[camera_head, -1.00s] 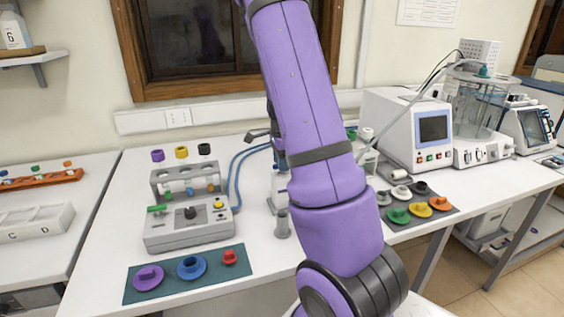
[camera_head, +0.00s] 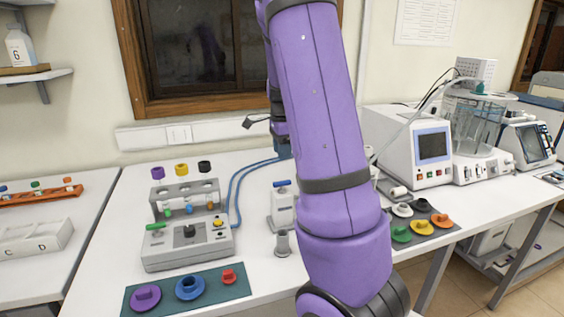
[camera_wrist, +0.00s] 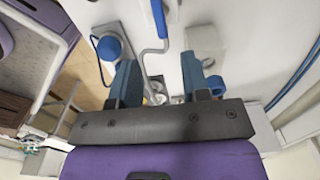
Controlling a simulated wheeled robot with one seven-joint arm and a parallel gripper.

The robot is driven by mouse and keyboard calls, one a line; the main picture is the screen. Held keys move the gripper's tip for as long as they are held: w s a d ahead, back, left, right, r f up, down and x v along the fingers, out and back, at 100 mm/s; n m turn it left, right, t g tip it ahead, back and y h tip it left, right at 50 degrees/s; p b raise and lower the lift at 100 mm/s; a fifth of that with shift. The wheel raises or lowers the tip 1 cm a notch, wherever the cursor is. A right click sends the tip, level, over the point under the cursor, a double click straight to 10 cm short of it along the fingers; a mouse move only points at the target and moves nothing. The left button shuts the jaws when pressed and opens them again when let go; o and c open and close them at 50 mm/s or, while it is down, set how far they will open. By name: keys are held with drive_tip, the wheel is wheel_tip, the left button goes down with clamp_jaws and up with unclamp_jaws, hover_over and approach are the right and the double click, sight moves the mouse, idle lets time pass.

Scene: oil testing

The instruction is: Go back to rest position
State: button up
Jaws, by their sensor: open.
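My gripper shows in the wrist view (camera_wrist: 160,82) with its two blue-grey fingers apart and nothing between them. Behind the fingers are a white surface, a blue round-topped part (camera_wrist: 109,47) at the left and a blue handle-like bar (camera_wrist: 160,20). In the head view my purple arm stands upright across the middle of the picture and hides part of the bench behind it. The gripper's fingers are mostly hidden there behind the arm.
The white bench (camera_head: 100,245) holds a grey test device (camera_head: 188,240), a teal mat (camera_head: 130,302) with coloured caps, a small stand with a blue top (camera_head: 282,205), and a white instrument (camera_head: 400,150). An orange rack (camera_head: 40,193) is on the left table.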

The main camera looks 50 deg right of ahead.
drive_tip(key=shift+r, duration=0.35)
idle(0.4)
drive_tip(key=s+a+r+n+t, duration=0.1)
drive_tip(key=s+a+r+n, duration=0.1)
drive_tip(key=a+r+n, duration=0.3)
drive_tip(key=s+a+r+n+t+y, duration=0.1)
drive_tip(key=s+a+r+n, duration=0.15)
drive_tip(key=a, duration=0.55)
drive_tip(key=s+a+r+n+t, duration=0.1)
drive_tip(key=s+a+r+n, duration=0.15)
drive_tip(key=a+n, duration=0.3)
drive_tip(key=s+a+r+n+t+h, duration=0.1)
drive_tip(key=s+a+r+n+t, duration=0.1)
drive_tip(key=s+a+n, duration=0.9)
drive_tip(key=shift+s+a+r, duration=0.4)
drive_tip(key=shift+a, duration=0.35)
drive_tip(key=shift+d, duration=0.1)
